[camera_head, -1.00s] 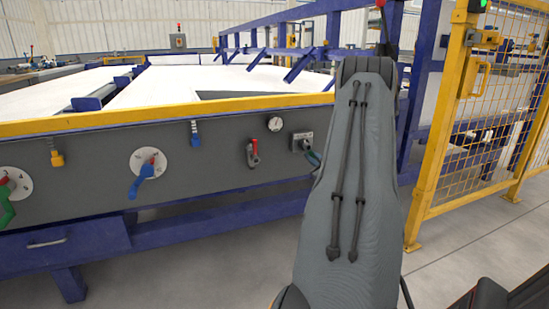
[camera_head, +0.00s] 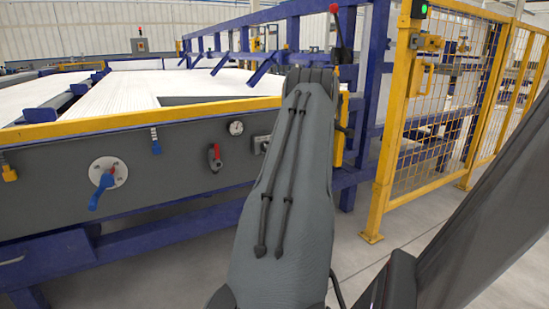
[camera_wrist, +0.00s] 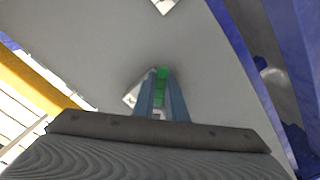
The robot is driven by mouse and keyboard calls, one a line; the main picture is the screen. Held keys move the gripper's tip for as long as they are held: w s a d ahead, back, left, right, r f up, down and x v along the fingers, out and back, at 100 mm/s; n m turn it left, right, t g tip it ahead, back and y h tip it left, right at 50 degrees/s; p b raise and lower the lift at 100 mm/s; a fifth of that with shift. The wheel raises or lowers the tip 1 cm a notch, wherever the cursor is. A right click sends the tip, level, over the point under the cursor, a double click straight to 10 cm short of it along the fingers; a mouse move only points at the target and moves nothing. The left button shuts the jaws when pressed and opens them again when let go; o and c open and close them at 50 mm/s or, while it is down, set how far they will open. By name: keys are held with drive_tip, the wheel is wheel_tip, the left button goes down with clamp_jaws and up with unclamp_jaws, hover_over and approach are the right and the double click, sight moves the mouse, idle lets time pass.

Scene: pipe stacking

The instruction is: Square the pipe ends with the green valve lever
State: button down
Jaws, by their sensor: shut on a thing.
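In the wrist view my gripper (camera_wrist: 161,75) has its two blue-grey fingers closed around a green lever (camera_wrist: 161,88). A pale plate shows beside the fingertips on the grey panel. In the head view my gripper and this lever are hidden behind my arm, which reaches to the right end of the panel. White pipes (camera_head: 130,97) lie in a wide layer on the rack behind the yellow rail. I cannot make out their ends clearly.
The grey panel (camera_head: 50,190) carries a blue lever (camera_head: 101,187), a red-handled valve (camera_head: 215,158), a gauge (camera_head: 236,128) and a grey box (camera_head: 261,144). A yellow mesh fence (camera_head: 440,130) stands to the right. Grey floor (camera_head: 350,270) is open in front of it.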

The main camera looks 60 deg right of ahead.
drive_tip(key=c, duration=1.8)
unclamp_jaws()
drive_tip(key=shift+s, duration=0.1)
drive_tip(key=p+v, duration=0.2)
drive_tip(key=v, duration=0.5)
drive_tip(key=shift+s+a, duration=0.2)
drive_tip(key=shift+s, duration=0.15)
